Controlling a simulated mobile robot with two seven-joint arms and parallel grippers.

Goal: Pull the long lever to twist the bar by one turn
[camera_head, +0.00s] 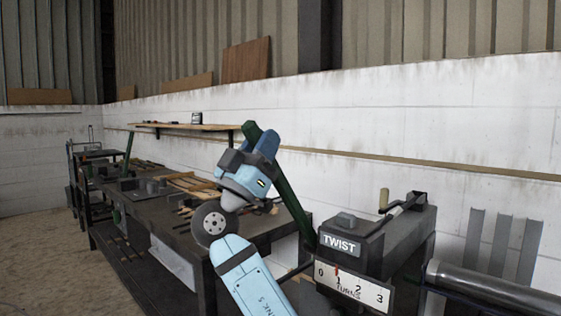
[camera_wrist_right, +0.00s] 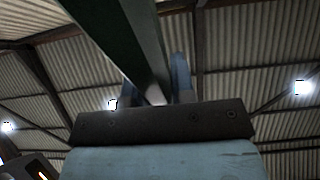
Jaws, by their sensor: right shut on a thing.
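A dark green long lever (camera_head: 288,195) slants up and left from beside the grey TWIST machine (camera_head: 350,243). My right gripper (camera_head: 262,137), light blue with a dark band, is at the lever's upper end. In the right wrist view the lever (camera_wrist_right: 145,45) passes between the two blue fingers (camera_wrist_right: 155,85), and the gripper is shut on it. The scale plate (camera_head: 352,290) reads 0 to 3 TURNS, with its red pointer close to 1. A dark round bar or pipe (camera_head: 490,286) runs right from beside the machine. The left gripper is not in view.
A long dark workbench (camera_head: 150,212) with tools stands behind my arm along the white wall (camera_head: 400,125). A small crank with a tan handle (camera_head: 384,199) sits on the machine. Grey upright strips (camera_head: 500,245) lean at the wall. The sandy floor at left is clear.

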